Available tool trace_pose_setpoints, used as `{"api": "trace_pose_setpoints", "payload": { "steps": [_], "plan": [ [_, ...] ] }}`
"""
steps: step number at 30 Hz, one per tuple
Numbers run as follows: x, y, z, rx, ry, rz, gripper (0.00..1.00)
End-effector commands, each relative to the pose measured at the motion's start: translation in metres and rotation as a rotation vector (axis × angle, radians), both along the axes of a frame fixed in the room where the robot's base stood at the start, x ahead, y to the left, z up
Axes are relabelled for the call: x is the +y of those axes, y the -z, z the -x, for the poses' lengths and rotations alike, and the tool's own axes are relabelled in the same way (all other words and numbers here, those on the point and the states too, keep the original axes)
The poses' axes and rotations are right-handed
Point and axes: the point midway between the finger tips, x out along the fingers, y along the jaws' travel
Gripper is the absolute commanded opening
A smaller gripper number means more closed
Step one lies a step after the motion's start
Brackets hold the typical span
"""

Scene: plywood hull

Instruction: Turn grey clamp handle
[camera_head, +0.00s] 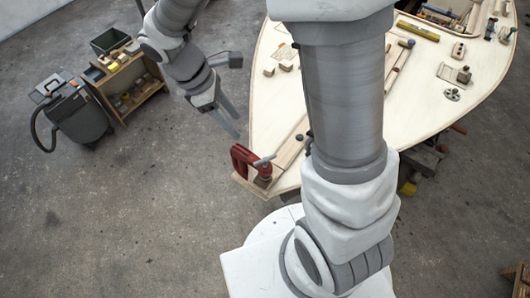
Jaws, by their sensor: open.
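A red clamp (240,158) grips the near left edge of the pale plywood hull panel (268,100). My gripper (235,126) hangs above and to the left of the clamp in the picture. Its two fingers point down to the right, open and empty, and are apart from the clamp and handle. Its height above the clamp is hard to judge.
My own arm column covers the middle of the panel. Wooden strips (291,146), small blocks and other clamps and tools lie on the panel. A wooden shelf cart (128,82) and a grey shop vacuum (75,112) stand at the left. The concrete floor between is clear.

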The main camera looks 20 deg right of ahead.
Motion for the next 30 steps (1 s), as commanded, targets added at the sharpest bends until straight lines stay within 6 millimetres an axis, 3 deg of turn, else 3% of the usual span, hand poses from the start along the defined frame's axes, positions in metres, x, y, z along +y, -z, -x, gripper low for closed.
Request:
{"api": "trace_pose_setpoints", "payload": {
  "steps": [5, 21, 30],
  "plan": [
    [-0.009, 0.023, 0.005, 0.006, 0.002, 0.000, 0.54],
    [-0.051, 0.130, 0.020, 0.006, 0.005, 0.001, 0.54],
    [-0.061, 0.157, 0.023, 0.002, 0.005, -0.002, 0.54]
  ]
}}
